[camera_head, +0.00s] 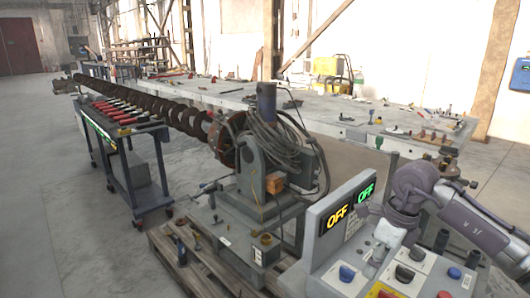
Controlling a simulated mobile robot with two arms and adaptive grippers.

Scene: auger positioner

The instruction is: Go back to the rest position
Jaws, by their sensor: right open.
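My right arm comes in from the right edge. Its gripper (379,252) points down over the control box, close above its sloped button face; I cannot tell if it touches a knob there. The control box (318,262) has two displays that read OFF, one yellow (338,217) and one green (366,192). Its face carries a blue knob (347,273), a black knob (403,274) and other buttons. The positioner (255,175) stands behind the box, with the long rusty auger (165,112) running away to the far left. My left gripper is not in view.
A dark cart (150,190) with red-handled tools stands left of the auger. A long grey table (330,122) with scattered tools runs behind it. The positioner sits on a wooden pallet (190,268). The floor at the left is clear.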

